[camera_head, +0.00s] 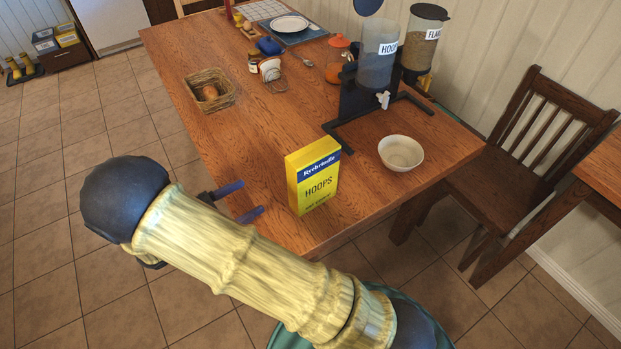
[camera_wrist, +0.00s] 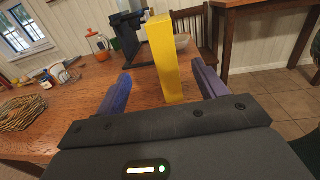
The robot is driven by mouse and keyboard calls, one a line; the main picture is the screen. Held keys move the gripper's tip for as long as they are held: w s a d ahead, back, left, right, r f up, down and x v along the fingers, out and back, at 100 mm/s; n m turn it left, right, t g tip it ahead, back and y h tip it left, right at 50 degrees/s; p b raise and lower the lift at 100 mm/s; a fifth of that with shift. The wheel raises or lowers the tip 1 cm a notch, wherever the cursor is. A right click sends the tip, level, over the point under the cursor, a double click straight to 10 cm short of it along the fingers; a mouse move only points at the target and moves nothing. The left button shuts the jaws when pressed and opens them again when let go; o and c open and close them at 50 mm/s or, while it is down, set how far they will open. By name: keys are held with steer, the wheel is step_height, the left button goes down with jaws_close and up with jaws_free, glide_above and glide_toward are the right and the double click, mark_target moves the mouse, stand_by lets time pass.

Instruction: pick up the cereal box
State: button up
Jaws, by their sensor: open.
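The cereal box (camera_head: 313,178) is yellow with a blue band and the word HOOPS. It stands upright near the front edge of the wooden table. My gripper (camera_head: 241,200) is open just left of the box in the head view, its blue fingers pointing toward it. In the wrist view the plain yellow side of the box (camera_wrist: 165,62) shows ahead, between the two fingers of my gripper (camera_wrist: 162,88) and nearer the right one. I cannot tell whether the fingertips reach past its near side. Nothing is held.
A white bowl (camera_head: 401,153) stands right of the box, with a cereal dispenser stand (camera_head: 352,104) behind. A wicker basket (camera_head: 210,91) lies at the table's left edge. A chair (camera_head: 529,147) stands at the right. Bare tabletop lies between basket and box.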

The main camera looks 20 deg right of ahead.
mark_target(290, 174)
steer(key=p+x, duration=0.1)
steer(key=x, duration=1.1)
steer(key=shift+d, duration=0.4)
steer(key=shift+s+p+x, duration=0.2)
steer(key=shift+p+x, duration=0.2)
steer(key=shift+x, duration=2.2)
steer(key=shift+d+r, duration=0.1)
jaws_close()
steer(key=shift+r, duration=0.1)
